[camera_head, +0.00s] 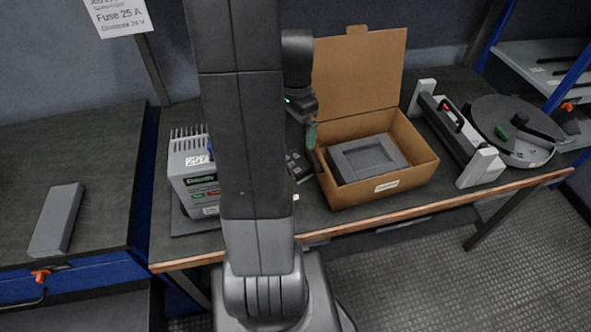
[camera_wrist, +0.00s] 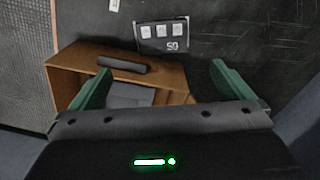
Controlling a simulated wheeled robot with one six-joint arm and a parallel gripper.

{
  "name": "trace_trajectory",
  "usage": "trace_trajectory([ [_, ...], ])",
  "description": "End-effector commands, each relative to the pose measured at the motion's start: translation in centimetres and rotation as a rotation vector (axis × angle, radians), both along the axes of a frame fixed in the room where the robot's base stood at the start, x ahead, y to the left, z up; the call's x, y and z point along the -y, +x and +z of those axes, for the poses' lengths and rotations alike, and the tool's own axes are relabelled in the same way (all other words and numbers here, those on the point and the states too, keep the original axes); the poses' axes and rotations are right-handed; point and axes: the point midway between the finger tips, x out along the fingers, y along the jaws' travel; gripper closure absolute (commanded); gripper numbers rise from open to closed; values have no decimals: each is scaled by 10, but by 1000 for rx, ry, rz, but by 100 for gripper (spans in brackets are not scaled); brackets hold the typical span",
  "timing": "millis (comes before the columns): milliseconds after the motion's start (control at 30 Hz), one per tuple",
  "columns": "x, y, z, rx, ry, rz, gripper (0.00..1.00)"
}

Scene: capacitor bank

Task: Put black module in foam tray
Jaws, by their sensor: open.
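The black module (camera_head: 298,167) lies on the bench just left of the cardboard box, partly hidden by my arm. In the wrist view the black module (camera_wrist: 163,36), with pale squares and a white marking on its face, lies beyond my fingertips. The grey foam tray (camera_head: 345,166) sits inside the open box, with a square recess that looks empty. Part of the foam tray (camera_wrist: 130,95) shows between my fingers in the wrist view. My gripper (camera_head: 312,138) is above the bench near the box's left side. In the wrist view its green fingers (camera_wrist: 160,68) are spread with nothing between them.
The cardboard box (camera_head: 395,185) stands with its back flap upright. A grey power unit (camera_head: 193,175) stands left of my arm. A white-ended frame (camera_head: 480,168) and a round dark plate (camera_head: 510,130) lie to the right. A grey block (camera_head: 57,220) lies on the left bench.

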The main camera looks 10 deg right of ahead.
Motion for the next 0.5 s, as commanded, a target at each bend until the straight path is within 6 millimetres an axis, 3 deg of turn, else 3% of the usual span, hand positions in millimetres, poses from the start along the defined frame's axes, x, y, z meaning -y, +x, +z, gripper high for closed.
trace_trajectory([
  [167, 0, -2, -9, -5, 1, 0, 0],
  [500, -1, -2, -71, -5, 1, 1, 0],
])
